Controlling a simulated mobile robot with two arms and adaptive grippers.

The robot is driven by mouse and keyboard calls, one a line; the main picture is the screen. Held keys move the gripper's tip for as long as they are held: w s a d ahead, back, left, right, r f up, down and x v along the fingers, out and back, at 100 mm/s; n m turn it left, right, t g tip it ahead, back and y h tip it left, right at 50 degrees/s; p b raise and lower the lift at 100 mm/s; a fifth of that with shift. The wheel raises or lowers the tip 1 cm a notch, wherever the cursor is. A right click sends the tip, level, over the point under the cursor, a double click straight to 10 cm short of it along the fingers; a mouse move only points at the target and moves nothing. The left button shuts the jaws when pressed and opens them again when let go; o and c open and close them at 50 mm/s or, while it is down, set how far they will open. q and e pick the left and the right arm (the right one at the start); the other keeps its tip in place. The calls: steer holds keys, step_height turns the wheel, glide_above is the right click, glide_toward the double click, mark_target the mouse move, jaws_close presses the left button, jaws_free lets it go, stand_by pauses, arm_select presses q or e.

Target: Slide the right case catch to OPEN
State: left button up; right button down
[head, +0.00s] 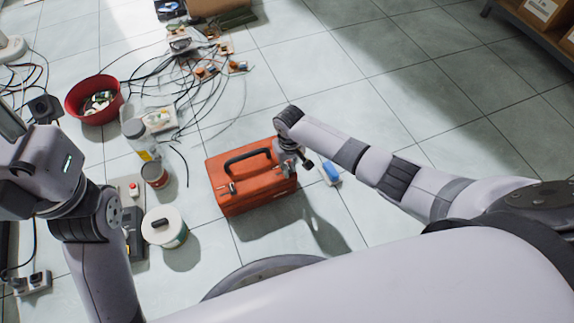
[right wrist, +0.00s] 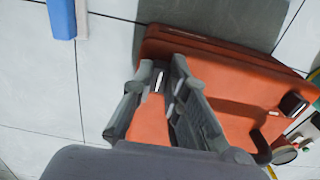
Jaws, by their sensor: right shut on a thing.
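The orange-red case (head: 235,195) stands closed on the floor, its dark carry handle (head: 247,158) on top. The left catch (head: 231,187) shows at its front edge. My right gripper (head: 289,163) is at the case's right end and hides the right catch in the head view. In the right wrist view its fingers (right wrist: 160,88) are close together over the case (right wrist: 215,62), with a small pale piece, seemingly the right catch (right wrist: 158,80), between them. The catch's slide position cannot be read. My left arm is at the left; its fingertips are out of view.
A blue block (head: 331,172) lies right of the case. A white round tub (head: 164,228), an orange can (head: 154,174) and a clear bottle (head: 137,133) stand on its left. A red bowl (head: 93,100) and tangled cables lie farther back. The floor at right is mostly clear.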

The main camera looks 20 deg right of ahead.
mark_target(290, 168)
steer(key=c, duration=1.6)
jaws_free()
steer(key=shift+d, duration=0.25)
steer(key=shift+o, duration=0.2)
steer(key=shift+a, duration=0.1)
steer(key=shift+r, duration=0.35)
step_height(290, 168, up, 11)
steer(key=shift+r, duration=0.1)
